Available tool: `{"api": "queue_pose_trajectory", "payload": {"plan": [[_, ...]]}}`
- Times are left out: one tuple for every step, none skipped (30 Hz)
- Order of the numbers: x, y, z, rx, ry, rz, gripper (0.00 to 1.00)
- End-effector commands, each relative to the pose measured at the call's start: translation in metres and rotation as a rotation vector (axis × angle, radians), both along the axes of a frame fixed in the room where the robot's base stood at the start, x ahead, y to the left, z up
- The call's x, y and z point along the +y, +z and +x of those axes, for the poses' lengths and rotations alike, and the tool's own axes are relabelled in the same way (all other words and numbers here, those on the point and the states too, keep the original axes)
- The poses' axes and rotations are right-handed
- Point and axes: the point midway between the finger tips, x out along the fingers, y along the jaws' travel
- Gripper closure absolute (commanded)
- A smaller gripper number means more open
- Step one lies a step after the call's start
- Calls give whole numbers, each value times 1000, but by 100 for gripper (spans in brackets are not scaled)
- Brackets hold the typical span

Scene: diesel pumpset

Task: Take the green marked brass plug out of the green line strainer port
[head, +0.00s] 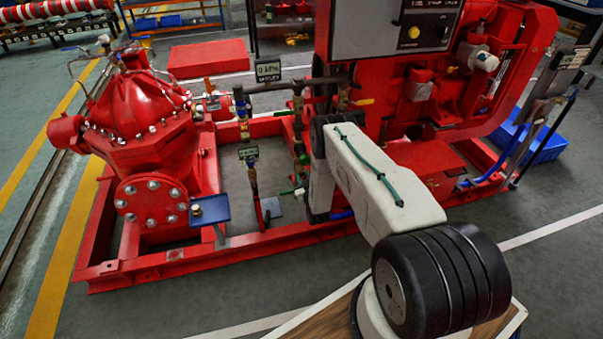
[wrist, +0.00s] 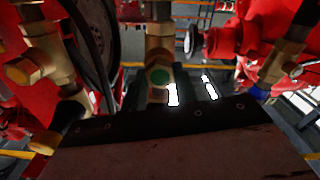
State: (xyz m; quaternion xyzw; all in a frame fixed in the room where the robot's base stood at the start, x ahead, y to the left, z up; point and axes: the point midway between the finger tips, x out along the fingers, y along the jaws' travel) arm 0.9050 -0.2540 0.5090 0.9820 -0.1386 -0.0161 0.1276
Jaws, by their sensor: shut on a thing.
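The plug's sides and the port mouth are hidden by the fingers and the green face. In the head view my arm covers much of this spot, and the plug cannot be made out.

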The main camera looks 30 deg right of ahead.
Motion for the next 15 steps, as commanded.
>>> {"api": "queue_pose_trajectory", "payload": {"plan": [[0, -1, -1, 24, -1, -77, 100], [0, -1, -1, 38, -1, -123, 100], [0, -1, -1, 53, -1, -176, 100], [0, -1, -1, 62, -1, -207, 100], [0, -1, -1, 68, 0, -230, 100], [0, -1, -1, 74, -1, -249, 100], [0, -1, -1, 76, -1, -257, 100], [0, -1, -1, 77, -1, -259, 100], [0, -1, -1, 77, -1, -259, 100], [0, -1, -1, 76, -1, -258, 100], [0, -1, -1, 76, -1, -258, 100], [0, -1, -1, 76, -1, -257, 100], [0, -1, -1, 76, -1, -257, 100], [0, -1, -1, 76, -1, -257, 100], [0, -1, -1, 76, -1, -257, 100]]}}
